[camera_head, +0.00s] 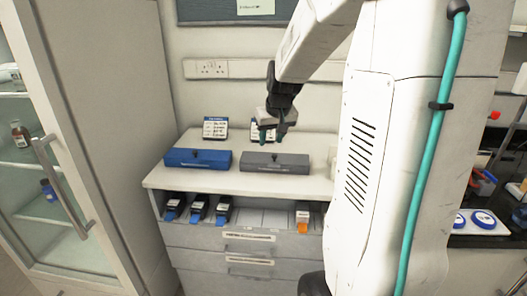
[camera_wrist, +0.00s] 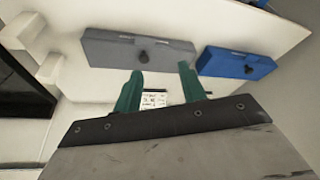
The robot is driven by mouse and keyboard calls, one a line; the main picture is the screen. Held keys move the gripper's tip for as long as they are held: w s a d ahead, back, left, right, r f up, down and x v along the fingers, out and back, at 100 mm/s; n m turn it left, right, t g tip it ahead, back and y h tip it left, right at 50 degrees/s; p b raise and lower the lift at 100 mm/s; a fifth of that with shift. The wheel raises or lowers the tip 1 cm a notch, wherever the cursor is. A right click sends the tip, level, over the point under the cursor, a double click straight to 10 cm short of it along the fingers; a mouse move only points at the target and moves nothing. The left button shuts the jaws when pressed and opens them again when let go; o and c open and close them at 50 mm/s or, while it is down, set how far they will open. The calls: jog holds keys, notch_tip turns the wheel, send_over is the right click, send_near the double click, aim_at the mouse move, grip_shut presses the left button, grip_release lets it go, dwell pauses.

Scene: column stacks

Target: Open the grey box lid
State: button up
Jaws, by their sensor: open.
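The grey box (camera_head: 275,163) lies on the white countertop, with its lid down and a dark knob on top. It also shows in the wrist view (camera_wrist: 110,48), with the knob (camera_wrist: 143,57) near its edge. My gripper (camera_head: 270,138) is above and behind the grey box, apart from it. In the wrist view my gripper (camera_wrist: 158,82) shows two green fingers, spread apart with nothing held between them. A small card with writing (camera_wrist: 154,98) shows beyond the fingers.
A closed blue box (camera_head: 198,158) lies left of the grey box. A label card (camera_head: 215,128) stands behind it. Below the countertop (camera_head: 165,182), a shelf holds several dark items with blue ends and one with an orange end (camera_head: 303,220). A glass-doored cabinet is at left.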

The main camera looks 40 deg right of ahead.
send_near(275, 157)
jog(key=shift+m, duration=0.3)
jog(key=x, duration=0.8)
jog(key=shift+w+d, duration=0.25)
jog(key=shift+w, duration=0.05)
jog(key=shift+r, duration=0.1)
grip_shut()
